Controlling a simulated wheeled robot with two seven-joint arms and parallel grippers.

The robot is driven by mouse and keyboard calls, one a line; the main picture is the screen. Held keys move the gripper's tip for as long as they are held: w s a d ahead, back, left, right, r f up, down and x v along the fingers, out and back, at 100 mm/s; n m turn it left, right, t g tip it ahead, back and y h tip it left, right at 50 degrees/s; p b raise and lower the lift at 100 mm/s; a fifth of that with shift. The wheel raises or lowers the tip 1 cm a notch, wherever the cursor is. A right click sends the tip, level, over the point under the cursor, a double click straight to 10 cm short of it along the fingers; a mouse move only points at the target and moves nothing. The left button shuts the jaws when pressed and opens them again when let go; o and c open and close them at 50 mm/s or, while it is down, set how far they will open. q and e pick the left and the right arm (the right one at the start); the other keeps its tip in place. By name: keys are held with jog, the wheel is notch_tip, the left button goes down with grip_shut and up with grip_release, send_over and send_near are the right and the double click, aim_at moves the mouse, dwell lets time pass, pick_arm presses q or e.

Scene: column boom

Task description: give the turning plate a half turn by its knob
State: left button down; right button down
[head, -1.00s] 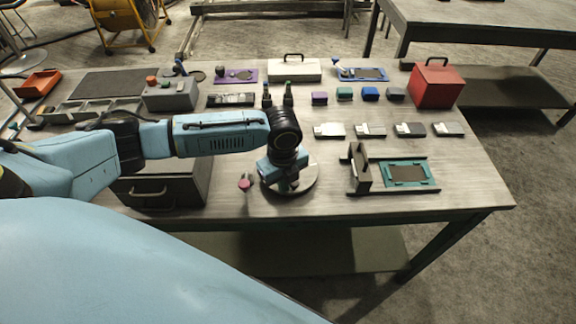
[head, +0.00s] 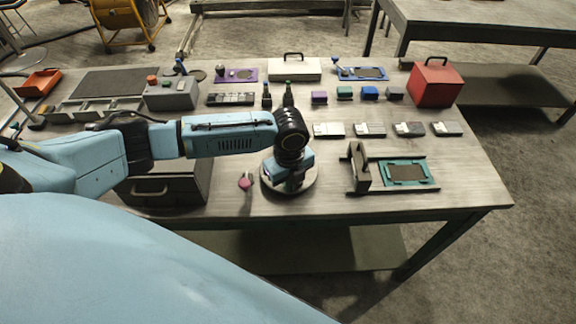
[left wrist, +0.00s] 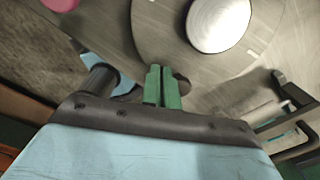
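The turning plate (head: 313,184) is a round grey disc near the table's front edge, partly covered by my left wrist in the head view. In the left wrist view the plate (left wrist: 156,25) carries a pale round piece (left wrist: 218,25) near its middle. My left gripper (left wrist: 161,68) has green fingers close together, over the plate's near rim. I see nothing between them. A dark rounded part (left wrist: 183,82) shows beside the fingers; I cannot tell whether it is the knob. A pink marker (head: 245,182) stands left of the plate. My right gripper is out of view.
A dark drawer box (head: 165,187) stands left of the plate, under my left arm. A fixture with a teal frame (head: 406,184) stands to the right. Small blocks, cards and a red box (head: 435,85) fill the back. Bare tabletop (head: 470,180) shows at right.

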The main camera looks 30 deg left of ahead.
pick_arm(q)
jog(key=shift+s+d+f, duration=0.2)
jog(key=shift+f, duration=0.15)
jog(key=shift+w+d, duration=0.1)
jog(key=shift+d, duration=0.05)
jog(key=shift+w+d, duration=0.2)
jog(key=shift+w+d+p, duration=0.2)
jog(key=shift+d+p, duration=0.05)
jog(key=shift+p, duration=0.1)
jog(key=shift+w+d, duration=0.1)
jog(key=shift+w, duration=0.05)
jog(key=shift+w+d, duration=0.15)
jog(key=shift+w, duration=0.1)
jog(key=shift+w+d, duration=0.1)
dwell(0.4)
